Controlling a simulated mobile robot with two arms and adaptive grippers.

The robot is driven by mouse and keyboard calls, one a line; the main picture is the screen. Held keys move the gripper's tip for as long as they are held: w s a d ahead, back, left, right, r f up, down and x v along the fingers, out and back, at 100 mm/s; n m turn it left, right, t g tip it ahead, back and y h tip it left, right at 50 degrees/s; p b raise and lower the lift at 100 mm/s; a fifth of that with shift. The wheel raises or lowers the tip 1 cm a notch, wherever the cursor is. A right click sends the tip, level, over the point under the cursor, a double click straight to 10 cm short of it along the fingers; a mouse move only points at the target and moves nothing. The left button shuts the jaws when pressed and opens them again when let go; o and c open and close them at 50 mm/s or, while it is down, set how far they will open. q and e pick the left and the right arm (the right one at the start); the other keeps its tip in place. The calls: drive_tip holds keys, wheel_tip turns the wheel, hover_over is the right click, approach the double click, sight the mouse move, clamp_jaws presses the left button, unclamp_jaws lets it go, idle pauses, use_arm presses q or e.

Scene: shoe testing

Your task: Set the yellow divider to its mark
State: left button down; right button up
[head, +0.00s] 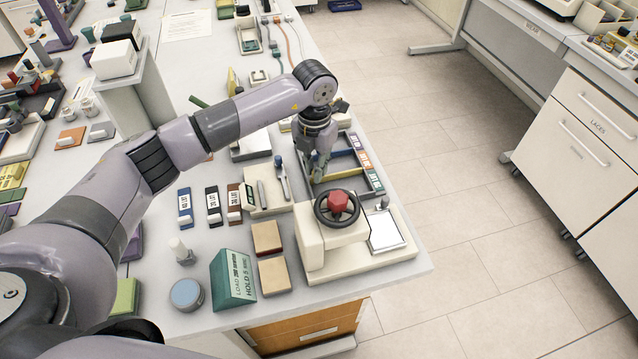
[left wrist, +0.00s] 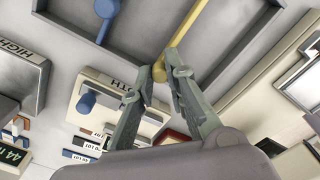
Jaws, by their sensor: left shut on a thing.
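The yellow divider (left wrist: 186,32) is a thin bar with a round knob at its near end, lying across a dark grey tray (left wrist: 70,38). My left gripper (left wrist: 160,76) is shut on the divider's knob, with one finger on each side. In the head view my left gripper (head: 318,174) reaches down into the tray (head: 377,187) from above. The yellow divider (head: 340,174) shows there as a short strip beside the fingers. A blue knob (left wrist: 106,8) stands in the tray to the left in the left wrist view. The mark cannot be made out. My right gripper is not in view.
A cream press with a dark wheel and red hub (head: 338,201) stands just in front of the tray. The table's right edge is close to the tray, with open floor (head: 460,190) beyond.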

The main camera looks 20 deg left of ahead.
use_arm(q)
drive_tip(key=c, duration=1.6)
unclamp_jaws()
drive_tip(key=shift+o, duration=0.2)
wheel_tip(320, 180, up, 12)
